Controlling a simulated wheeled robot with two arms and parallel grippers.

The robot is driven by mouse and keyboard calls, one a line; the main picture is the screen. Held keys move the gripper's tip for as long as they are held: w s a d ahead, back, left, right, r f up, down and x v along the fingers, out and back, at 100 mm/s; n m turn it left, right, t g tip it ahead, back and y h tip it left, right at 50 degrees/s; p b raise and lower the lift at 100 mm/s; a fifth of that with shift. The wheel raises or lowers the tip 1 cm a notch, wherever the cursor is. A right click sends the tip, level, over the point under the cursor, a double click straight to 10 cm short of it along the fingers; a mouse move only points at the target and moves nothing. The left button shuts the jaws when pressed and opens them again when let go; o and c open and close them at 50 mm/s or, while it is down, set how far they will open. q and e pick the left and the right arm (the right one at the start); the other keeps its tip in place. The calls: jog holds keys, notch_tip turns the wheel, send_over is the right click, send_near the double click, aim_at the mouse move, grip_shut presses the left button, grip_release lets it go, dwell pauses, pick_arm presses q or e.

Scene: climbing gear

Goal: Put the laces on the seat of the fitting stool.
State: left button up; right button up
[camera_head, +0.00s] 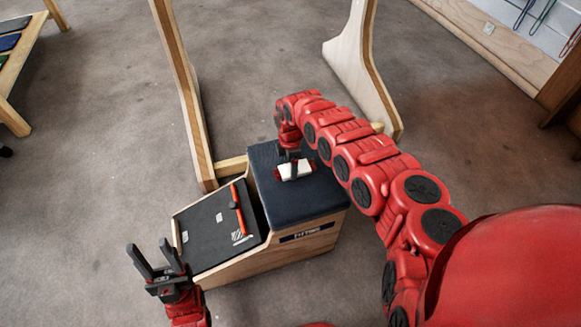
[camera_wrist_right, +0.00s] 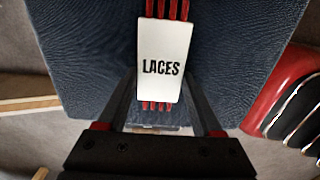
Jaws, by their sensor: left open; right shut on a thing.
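The laces (camera_head: 296,170) are a red bundle in a white band, at the dark padded seat (camera_head: 320,201) of the fitting stool in the head view. In the right wrist view the white band (camera_wrist_right: 163,58) reads "LACES", with red strands at both ends. My right gripper (camera_head: 292,164) is shut on the laces, over the seat. I cannot tell whether the laces touch the seat. The dark seat also fills the right wrist view (camera_wrist_right: 235,60) behind the laces. My left gripper (camera_head: 152,260) is open and empty, left of the stool's sloping front.
The stool's sloping black footrest (camera_head: 205,245) carries a red bar (camera_head: 238,208). Wooden uprights (camera_head: 183,90) stand behind the stool. A low wooden table (camera_head: 22,60) is at the upper left. Grey floor (camera_head: 90,150) is open at the left.

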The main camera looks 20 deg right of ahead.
jog(key=o, duration=0.9)
jog(key=shift+f, duration=0.2)
jog(key=shift+c, duration=0.2)
jog(key=o, duration=0.5)
jog(key=shift+c, duration=0.2)
jog(key=shift+r, duration=0.1)
